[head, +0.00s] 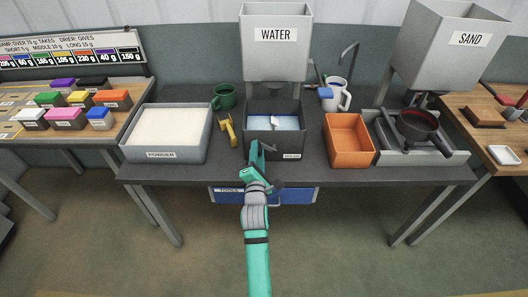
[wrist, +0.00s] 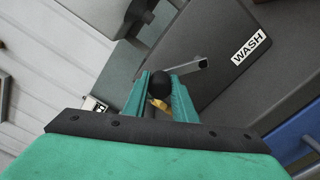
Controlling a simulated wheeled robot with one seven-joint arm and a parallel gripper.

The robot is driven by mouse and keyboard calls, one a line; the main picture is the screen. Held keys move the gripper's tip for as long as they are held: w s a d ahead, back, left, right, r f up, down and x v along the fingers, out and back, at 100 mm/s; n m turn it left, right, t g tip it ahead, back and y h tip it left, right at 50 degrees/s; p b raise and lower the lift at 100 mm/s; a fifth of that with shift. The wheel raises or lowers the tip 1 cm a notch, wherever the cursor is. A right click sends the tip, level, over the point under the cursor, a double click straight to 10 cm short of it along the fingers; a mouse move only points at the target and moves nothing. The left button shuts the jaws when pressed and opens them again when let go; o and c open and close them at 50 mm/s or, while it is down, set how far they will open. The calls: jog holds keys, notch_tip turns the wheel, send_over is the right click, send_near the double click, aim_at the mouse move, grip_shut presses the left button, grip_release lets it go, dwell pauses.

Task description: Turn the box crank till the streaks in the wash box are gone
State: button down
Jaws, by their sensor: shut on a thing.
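The dark grey wash box (head: 288,142) stands mid-table under the water tank. Its inside looks pale blue and white, with a small light piece showing (head: 275,121); I cannot make out separate streaks. The box's side with its WASH label fills the right of the wrist view (wrist: 205,100). The box crank (wrist: 188,68) is a grey bar ending in a black knob (wrist: 160,83). My gripper (wrist: 160,92) is shut on that knob, a finger on each side. In the head view my gripper (head: 257,152) is at the box's front left and hides the crank.
A powder tray (head: 165,155) and a yellow tool (head: 230,131) lie left of the box. An orange bin (head: 350,158) and a burner with a dark pan (head: 417,125) stand to the right. The water tank (head: 277,50) hangs above. A blue tools drawer (head: 290,196) is below.

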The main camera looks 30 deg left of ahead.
jog(key=shift+a, duration=0.1)
jog(key=c, duration=1.5)
grip_release()
jog(key=shift+o, duration=0.2)
jog(key=shift+s, duration=0.1)
jog(key=shift+s+d, duration=0.2)
jog(key=shift+d, duration=0.05)
jog(key=v, duration=1)
jog(key=shift+s, duration=0.1)
